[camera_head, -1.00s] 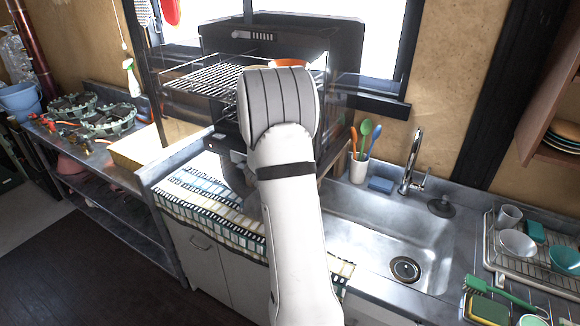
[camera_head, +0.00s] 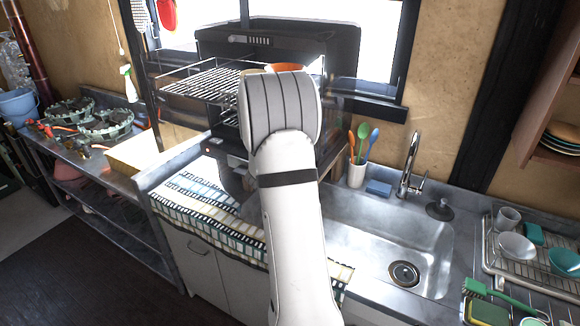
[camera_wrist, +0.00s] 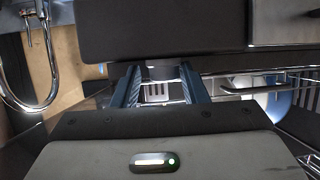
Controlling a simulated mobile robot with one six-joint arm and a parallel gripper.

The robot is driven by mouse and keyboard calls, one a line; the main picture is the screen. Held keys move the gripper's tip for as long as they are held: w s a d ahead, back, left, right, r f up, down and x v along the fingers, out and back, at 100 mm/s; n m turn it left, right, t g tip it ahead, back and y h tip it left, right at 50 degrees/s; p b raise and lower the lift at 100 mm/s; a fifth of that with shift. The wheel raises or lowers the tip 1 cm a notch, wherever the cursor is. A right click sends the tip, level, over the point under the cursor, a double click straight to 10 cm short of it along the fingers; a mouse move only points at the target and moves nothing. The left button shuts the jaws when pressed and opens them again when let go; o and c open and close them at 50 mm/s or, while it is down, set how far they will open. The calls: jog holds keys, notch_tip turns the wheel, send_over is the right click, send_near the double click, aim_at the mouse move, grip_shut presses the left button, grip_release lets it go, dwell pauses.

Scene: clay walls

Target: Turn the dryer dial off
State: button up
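The dryer (camera_head: 300,40) is a black cabinet on the counter with its front open and a wire rack (camera_head: 195,80) sticking out. My arm covers much of its front and lower part in the head view. In the wrist view my gripper (camera_wrist: 160,72) has its two blue fingers spread apart, facing the dryer's dark front (camera_wrist: 160,30). A short dark grey piece shows between the fingertips. It may be the dial, but no markings are readable and I cannot tell whether the fingers touch it. The dial is not visible in the head view.
An orange bowl (camera_head: 287,67) stands in the dryer. A striped towel (camera_head: 200,205) lies over the counter's front edge. Right of my arm are a utensil cup (camera_head: 357,173), a sink (camera_head: 385,235), a faucet (camera_head: 412,165) and a dish rack (camera_head: 540,262).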

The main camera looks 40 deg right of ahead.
jog(key=shift+a+r, duration=0.1)
jog(key=v, duration=0.7)
jog(key=shift+s+a+b, duration=0.2)
jog(key=shift+a+b, duration=0.05)
jog(key=shift+b, duration=0.15)
